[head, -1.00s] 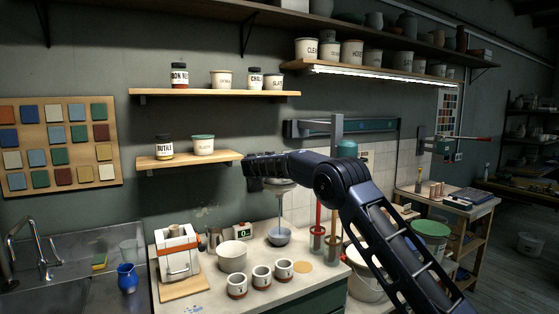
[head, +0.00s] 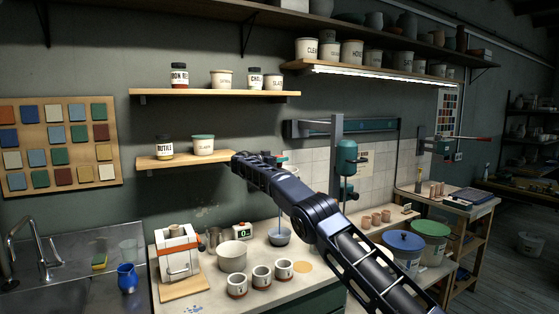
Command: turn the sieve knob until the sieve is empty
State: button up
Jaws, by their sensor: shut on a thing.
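My gripper (head: 267,158) is at the far end of my dark blue arm, above the back of the worktop. It is shut at the sieve's place; its fingertips and the knob are hidden by my own arm links. The sieve is almost wholly covered by my arm, so how much is in it cannot be seen. Under it a grey bowl (head: 280,238) stands on the worktop (head: 212,284), with a thin pale upright line showing above it. I cannot tell whether that line is falling material or part of a stand.
A white bucket (head: 232,256) and three cups, one of them here (head: 262,277), stand in front. A white press (head: 178,250) and a small scale (head: 242,231) are to the left. A teal mixer (head: 346,157) stands at the right. Shelves hang above.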

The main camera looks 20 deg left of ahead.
dwell(0.6)
jog(key=o, duration=1)
jog(key=shift+c, duration=0.2)
jog(key=v, duration=1)
jog(key=shift+s+a+h, duration=0.2)
jog(key=shift+a+h, duration=0.1)
jog(key=shift+a, duration=0.1)
